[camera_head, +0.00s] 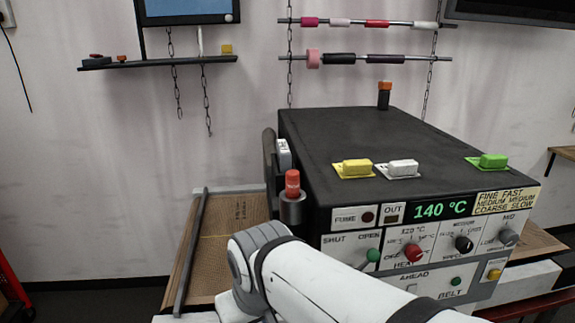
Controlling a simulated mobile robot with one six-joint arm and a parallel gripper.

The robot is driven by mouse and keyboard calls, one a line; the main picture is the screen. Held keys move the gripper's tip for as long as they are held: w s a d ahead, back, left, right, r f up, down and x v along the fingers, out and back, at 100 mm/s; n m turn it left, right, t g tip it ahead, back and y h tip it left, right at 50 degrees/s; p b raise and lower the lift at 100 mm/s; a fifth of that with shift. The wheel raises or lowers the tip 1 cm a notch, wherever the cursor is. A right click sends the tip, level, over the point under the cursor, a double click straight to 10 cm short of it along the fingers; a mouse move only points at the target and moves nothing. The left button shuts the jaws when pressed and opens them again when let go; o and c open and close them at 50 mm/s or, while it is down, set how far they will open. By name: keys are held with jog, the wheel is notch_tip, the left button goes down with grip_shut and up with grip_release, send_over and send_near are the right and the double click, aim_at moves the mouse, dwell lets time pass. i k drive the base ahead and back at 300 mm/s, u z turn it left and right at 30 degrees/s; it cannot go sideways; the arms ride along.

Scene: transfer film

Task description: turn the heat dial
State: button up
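The heat dial (413,253) is a red knob on the front panel of a large dark machine (390,140), above a partly covered label that reads HEAT. Its scale has "120 °C" at the top, and the knob's exact pointing is too small to read. A green display (441,210) above it reads 140 °C. My white arm crosses the lower middle, in front of the panel's lower left part, and bends at a joint left of the panel. My gripper does not show, so its state and contact cannot be seen.
A green knob (373,255) sits left of the heat dial, a black knob (463,244) and a grey knob (508,237) right of it.

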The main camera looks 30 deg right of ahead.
aim_at(413, 253)
jog(key=u, duration=0.2)
jog(key=k, duration=1)
jog(key=z, duration=0.9)
jog(key=i, duration=0.95)
